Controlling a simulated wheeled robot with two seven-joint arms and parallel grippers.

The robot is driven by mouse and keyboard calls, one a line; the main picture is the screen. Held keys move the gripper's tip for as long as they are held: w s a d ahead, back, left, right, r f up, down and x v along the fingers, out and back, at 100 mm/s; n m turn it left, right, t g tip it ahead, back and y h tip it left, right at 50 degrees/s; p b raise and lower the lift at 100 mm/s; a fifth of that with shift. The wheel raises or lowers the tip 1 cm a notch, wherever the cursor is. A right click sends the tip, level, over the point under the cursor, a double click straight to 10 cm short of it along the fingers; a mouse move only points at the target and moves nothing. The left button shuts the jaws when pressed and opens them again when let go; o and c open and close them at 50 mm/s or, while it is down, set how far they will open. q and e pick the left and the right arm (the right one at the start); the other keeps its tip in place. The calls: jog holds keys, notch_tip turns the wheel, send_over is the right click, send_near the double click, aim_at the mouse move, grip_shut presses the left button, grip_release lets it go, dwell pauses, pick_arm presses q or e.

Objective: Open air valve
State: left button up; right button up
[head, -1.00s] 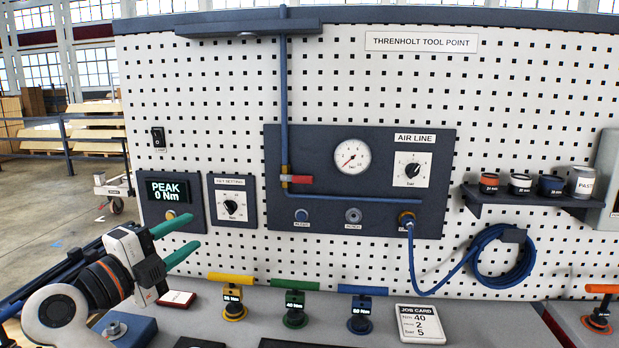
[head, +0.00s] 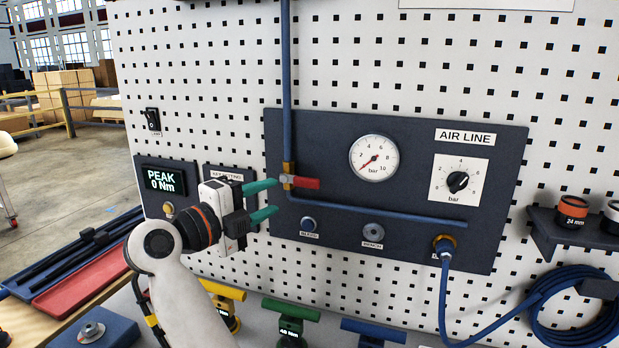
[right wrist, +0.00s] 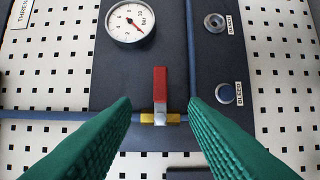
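The air valve is a brass body (head: 288,170) on the vertical blue pipe of the dark AIR LINE panel. Its red handle (head: 306,183) points right, crosswise to that pipe. My right gripper (head: 272,198) has green fingers, is open and empty, and is just left of the valve in the head view. In the right wrist view the red handle (right wrist: 160,88) and brass body (right wrist: 160,118) show ahead between the spread fingers (right wrist: 160,125), with no visible contact. The pressure gauge (head: 374,158) needle sits near 0. My left gripper is out of view.
The regulator dial (head: 457,182) is to the right on the panel, and the BLEED button (head: 308,224) is below the valve. A blue hose (head: 443,290) hangs from the outlet. Tools with yellow, green (head: 290,312) and blue handles stand on the bench below.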

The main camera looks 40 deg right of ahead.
aim_at(302, 183)
jog(key=d, duration=0.3)
jog(key=d+p, duration=0.1)
jog(key=d, duration=0.2)
jog(key=d+p, duration=0.1)
jog(key=d, duration=0.2)
jog(key=shift+w+d, duration=0.25)
jog(key=shift+w, duration=0.1)
jog(key=shift+d+p, duration=0.3)
jog(key=shift+d, duration=0.1)
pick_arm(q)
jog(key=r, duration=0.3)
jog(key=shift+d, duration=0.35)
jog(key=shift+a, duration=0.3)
pick_arm(e)
grip_shut()
